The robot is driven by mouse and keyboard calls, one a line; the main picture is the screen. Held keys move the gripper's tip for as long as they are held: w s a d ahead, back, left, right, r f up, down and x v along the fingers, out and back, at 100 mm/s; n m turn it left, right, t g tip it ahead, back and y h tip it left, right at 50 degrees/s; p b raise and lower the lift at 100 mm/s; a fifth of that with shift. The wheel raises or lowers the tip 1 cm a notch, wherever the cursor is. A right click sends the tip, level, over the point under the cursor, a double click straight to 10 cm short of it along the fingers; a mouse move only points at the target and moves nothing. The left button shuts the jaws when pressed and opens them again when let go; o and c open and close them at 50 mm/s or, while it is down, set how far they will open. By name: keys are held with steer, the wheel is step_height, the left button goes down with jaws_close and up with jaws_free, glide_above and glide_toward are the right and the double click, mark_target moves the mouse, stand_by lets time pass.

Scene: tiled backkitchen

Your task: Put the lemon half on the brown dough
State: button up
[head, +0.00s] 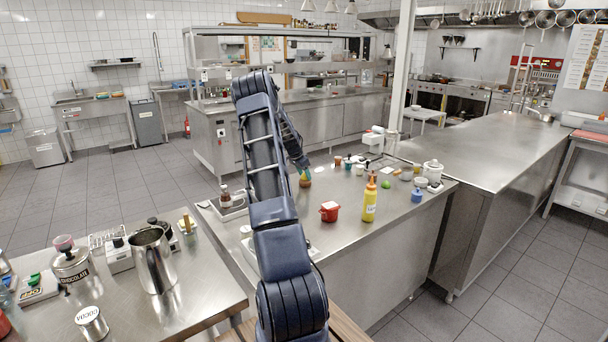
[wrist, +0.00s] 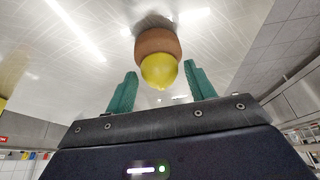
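In the wrist view the brown dough (wrist: 158,42) is a rounded lump on the shiny steel counter. The yellow lemon half (wrist: 160,70) rests against the dough's gripper-facing side, which looks like its top. My gripper (wrist: 160,72) has its two teal fingers spread apart, one on each side of the lemon half, with visible gaps and no contact. In the head view my gripper (head: 305,170) points down at the middle counter. A small brownish shape just below it is the dough (head: 305,182); the lemon half cannot be made out there.
A dark bottle on a scale (head: 226,198) is to the left. Several small cups, a green lime (head: 386,184) and a white lidded pot (head: 432,170) are farther right.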

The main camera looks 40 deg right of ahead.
steer(key=shift+o, duration=0.5)
steer(key=shift+r, duration=0.1)
steer(key=shift+r, duration=0.2)
steer(key=v, duration=1.2)
steer(key=s+a+r+n+t+y, duration=0.1)
steer(key=s+a+r+n, duration=0.3)
steer(key=a, duration=0.6)
steer(key=s+a+r+n+t+y, duration=0.1)
steer(key=s+a+r+n, duration=0.1)
steer(key=s+a+r, duration=0.6)
steer(key=s+a+r+n+t+y, duration=0.15)
steer(key=s+a+r, duration=0.25)
steer(key=a, duration=0.7)
steer(key=s+a+f+n, duration=0.1)
steer(key=s+a+n, duration=0.4)
steer(key=s+a, duration=0.4)
steer(key=s+a+f+n+t+y, duration=0.1)
steer(key=s+a+n, duration=0.4)
steer(key=s, duration=1.2)
steer(key=a, duration=0.4)
steer(key=shift+a, duration=0.3)
